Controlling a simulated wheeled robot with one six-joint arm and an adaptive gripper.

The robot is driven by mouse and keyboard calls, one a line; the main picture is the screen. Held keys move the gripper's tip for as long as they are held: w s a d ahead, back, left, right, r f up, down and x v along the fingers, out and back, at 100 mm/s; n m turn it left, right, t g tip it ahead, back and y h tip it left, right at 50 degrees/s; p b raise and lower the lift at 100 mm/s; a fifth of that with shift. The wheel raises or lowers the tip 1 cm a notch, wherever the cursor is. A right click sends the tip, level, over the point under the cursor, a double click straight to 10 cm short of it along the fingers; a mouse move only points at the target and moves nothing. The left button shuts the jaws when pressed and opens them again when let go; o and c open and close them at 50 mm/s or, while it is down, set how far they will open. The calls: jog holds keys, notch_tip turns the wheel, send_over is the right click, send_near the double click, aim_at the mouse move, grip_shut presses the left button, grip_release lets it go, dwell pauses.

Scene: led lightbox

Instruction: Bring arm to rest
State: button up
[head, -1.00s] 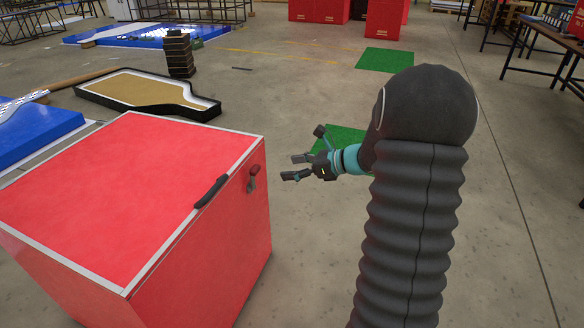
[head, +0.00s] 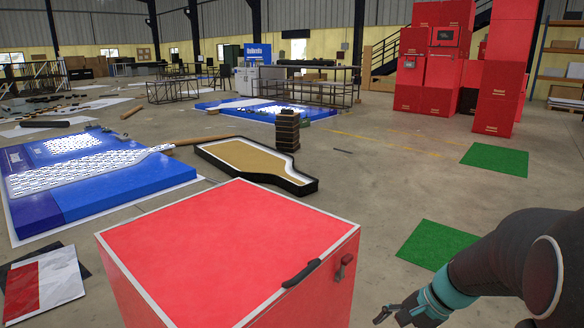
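My gripper (head: 390,317) is at the bottom edge of the head view, right of the red box (head: 215,245). Its dark fingers look spread apart with nothing between them, and its lower part is cut off by the frame. A teal band sits behind it on my dark arm, which enters from the lower right. The gripper appears apart from the box.
Green mats (head: 437,244) lie on the floor beyond my arm. A black-rimmed sand tray (head: 255,163), a dark block stack (head: 286,131) and blue platforms (head: 125,190) lie behind and left of the box. Red boxes (head: 430,70) are stacked at the back. Open floor lies between them.

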jog(key=s+a+r+n+t+h, duration=0.2)
jog(key=s+r+n, duration=0.3)
jog(key=s+r, duration=0.1)
jog(key=s+a+r+n+t+h, duration=0.2)
jog(key=s+a+r+n+h, duration=0.1)
jog(key=s+r+n, duration=0.3)
jog(key=s, duration=0.2)
jog(key=shift+s+a+r+n+h, duration=0.2)
jog(key=shift+s+a+n+h, duration=0.1)
jog(key=shift+s+a, duration=0.05)
dwell(0.7)
